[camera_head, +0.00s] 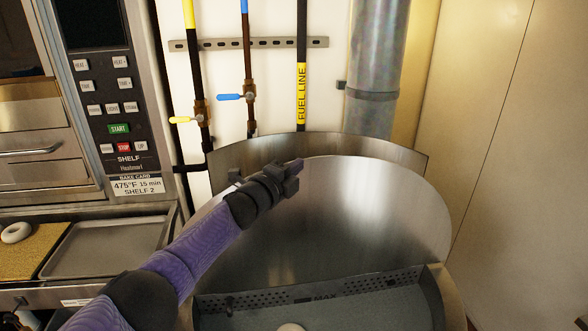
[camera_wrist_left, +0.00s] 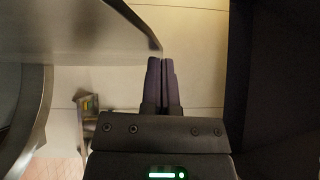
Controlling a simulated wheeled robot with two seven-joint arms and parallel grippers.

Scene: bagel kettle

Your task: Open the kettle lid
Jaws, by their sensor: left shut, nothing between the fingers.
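The steel kettle (camera_head: 455,290) stands at the bottom centre of the head view, its front part open and showing a grey interior with a MAX mark. The kettle lid (camera_head: 370,225) is the large shiny round steel panel behind this opening. It looks raised, though its exact tilt is hard to tell. My left gripper (camera_head: 296,171) is shut and empty, in front of the lid's upper left part in the picture. I cannot tell whether it touches the lid. The left wrist view shows the closed fingers (camera_wrist_left: 162,62) beside a steel edge. My right gripper is not in view.
A curved steel guard (camera_head: 390,152) stands behind the lid. Fuel pipes with valves (camera_head: 230,97) and a thick metal duct (camera_head: 377,60) run up the wall. An oven (camera_head: 120,60) and a tray (camera_head: 105,248) are at left. A pale round item (camera_head: 291,327) shows in the kettle.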

